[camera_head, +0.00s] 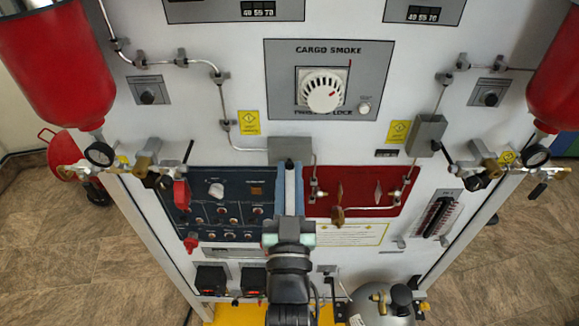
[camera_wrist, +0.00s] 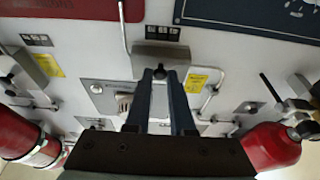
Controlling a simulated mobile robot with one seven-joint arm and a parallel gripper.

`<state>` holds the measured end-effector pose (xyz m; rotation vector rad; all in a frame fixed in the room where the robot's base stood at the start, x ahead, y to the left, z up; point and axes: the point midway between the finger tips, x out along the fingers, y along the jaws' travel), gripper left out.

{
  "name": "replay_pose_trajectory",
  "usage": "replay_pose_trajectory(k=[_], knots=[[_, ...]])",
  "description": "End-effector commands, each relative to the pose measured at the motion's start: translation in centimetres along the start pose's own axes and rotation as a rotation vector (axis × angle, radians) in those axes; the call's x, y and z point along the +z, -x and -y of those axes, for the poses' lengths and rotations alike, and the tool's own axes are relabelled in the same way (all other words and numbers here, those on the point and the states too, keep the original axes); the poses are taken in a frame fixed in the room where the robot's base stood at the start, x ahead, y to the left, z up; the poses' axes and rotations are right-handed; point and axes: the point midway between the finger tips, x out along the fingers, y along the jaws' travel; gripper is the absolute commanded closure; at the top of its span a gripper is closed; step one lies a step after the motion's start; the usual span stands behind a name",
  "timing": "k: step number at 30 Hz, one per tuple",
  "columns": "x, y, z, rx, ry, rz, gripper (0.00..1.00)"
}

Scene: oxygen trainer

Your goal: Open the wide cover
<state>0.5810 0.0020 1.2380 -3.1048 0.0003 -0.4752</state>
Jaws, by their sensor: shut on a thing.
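The wide cover (camera_head: 275,147) is a grey rectangular box on the white panel, below the CARGO SMOKE dial. In the wrist view, the wide cover (camera_wrist: 143,57) lies straight ahead, with a small dark knob (camera_wrist: 159,73) at its edge. My gripper (camera_head: 289,164) reaches up to the cover's lower middle. In the wrist view, the two blue-grey fingers of my gripper (camera_wrist: 160,76) are shut on the knob. The fingers hide part of the cover in both views. The cover appears to lie against the panel; any small opening cannot be made out.
A narrower grey cover (camera_head: 429,133) is on the right. Thin metal pipes run beside both covers. A dark blue switch panel (camera_head: 212,192) and a red panel (camera_head: 379,206) flank my arm. Red cylinders (camera_head: 52,62) stand at both sides. The dial (camera_head: 322,92) is above.

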Motion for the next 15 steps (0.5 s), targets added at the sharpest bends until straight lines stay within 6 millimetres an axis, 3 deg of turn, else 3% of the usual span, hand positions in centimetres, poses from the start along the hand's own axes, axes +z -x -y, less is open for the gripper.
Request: replay_pose_trajectory(k=[1,15], knots=[[-1.1,-0.2,0.1,-0.001,0.000,0.028,1.00],[-3.7,-0.1,0.0,0.000,0.001,0.363,1.00]])
